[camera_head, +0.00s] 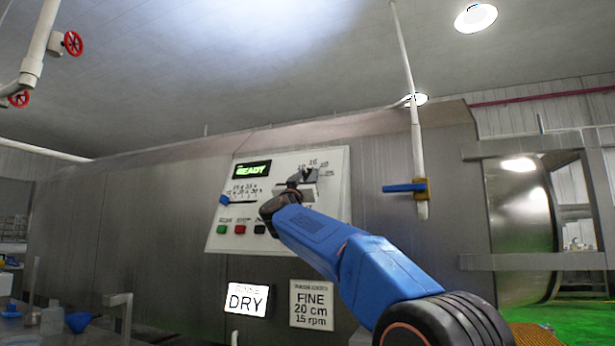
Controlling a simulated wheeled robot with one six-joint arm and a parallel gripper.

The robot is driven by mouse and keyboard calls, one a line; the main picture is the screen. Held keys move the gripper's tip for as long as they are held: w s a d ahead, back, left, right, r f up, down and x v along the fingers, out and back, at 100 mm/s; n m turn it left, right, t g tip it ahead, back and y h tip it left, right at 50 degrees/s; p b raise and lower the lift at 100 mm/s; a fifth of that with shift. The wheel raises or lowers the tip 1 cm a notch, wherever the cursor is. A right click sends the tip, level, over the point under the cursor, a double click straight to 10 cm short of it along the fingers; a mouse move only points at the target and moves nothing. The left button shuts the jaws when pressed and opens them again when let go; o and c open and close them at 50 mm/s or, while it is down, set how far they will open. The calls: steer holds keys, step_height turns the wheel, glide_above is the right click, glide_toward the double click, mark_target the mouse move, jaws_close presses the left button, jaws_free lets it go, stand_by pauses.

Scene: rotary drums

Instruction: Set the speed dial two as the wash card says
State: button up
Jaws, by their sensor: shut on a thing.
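A white control panel (335,215) is fixed to the large grey drum housing. My gripper (300,180) is at the panel's upper right, shut on the dial there, which is mostly hidden behind the jaws. Scale marks show just above it, apparently 10, 15 or 16, and 20. The dial's pointer setting cannot be read. The wash card (312,305) below the panel reads "FINE 20 cm 15 rpm"; its small top line is blurred.
A green display (252,170) reads "READY". A left scale with a blue pointer (224,199) and green (222,229) and red (240,229) buttons are left of my gripper. A lit sign (246,300) reads "DRY". A pipe with a blue-handled valve (405,187) stands at right.

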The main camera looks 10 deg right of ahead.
steer(key=shift+w+a+f+m+g+h, duration=0.1)
steer(key=shift+w+m+g+h, duration=0.05)
steer(key=shift+m+g+h, duration=1.6)
steer(key=shift+w+a+m+g+h, duration=0.1)
steer(key=shift+m+g+h, duration=1.15)
steer(key=shift+m, duration=1.2)
steer(key=o, duration=1)
steer(key=shift+o, duration=0.2)
steer(key=v, duration=1.7)
steer(key=shift+a, duration=0.25)
